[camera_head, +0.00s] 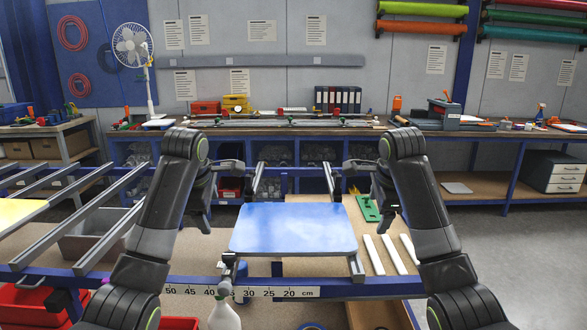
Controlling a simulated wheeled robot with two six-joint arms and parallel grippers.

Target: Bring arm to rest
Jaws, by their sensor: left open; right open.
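My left gripper (203,220) hangs at the left of the blue sign plate, open and empty, pointing down. My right gripper (388,212) hangs at the right of the plate, also open and empty. Both arms are raised and bent at about the same height, and neither gripper touches the plate in this view. The blue rectangular plate (293,229) lies flat across the metal rails of the work frame.
A green tool (367,208) and white strips (391,254) lie right of the plate. A ruler scale (250,292) runs along the front edge, with a white bottle (224,313) below. Metal rails (110,215) stretch left. A long workbench (300,128) stands behind. Open floor lies at right.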

